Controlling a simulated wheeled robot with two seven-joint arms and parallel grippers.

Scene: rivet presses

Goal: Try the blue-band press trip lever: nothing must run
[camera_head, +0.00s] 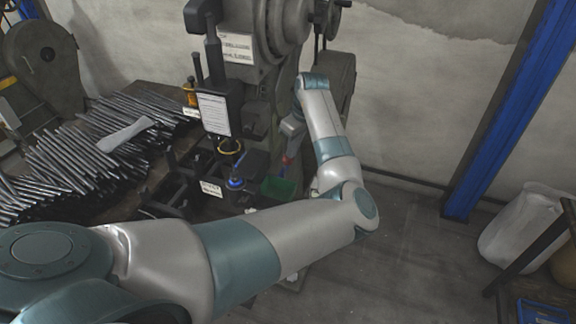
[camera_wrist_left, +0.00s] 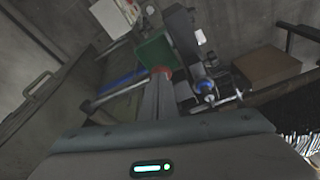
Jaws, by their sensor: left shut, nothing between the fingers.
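The dark press (camera_head: 262,75) stands at the middle back, with a white label and a hanging notice sheet. A blue band (camera_head: 235,183) shows low at its front; a blue ringed part (camera_wrist_left: 207,88) also shows in the left wrist view. A small red part (camera_head: 286,160), perhaps the trip lever's end, is at my left gripper (camera_head: 288,152). In the left wrist view, the fingers (camera_wrist_left: 157,88) are shut and empty, with red (camera_wrist_left: 161,71) right at their tips. I cannot tell whether they touch it. My right gripper is out of view.
A green bin (camera_head: 279,189) sits just below my left gripper. Many dark rods (camera_head: 75,160) lie piled on the bench at left. A blue post (camera_head: 508,110) and a white sack (camera_head: 522,228) stand at right. The floor between is clear.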

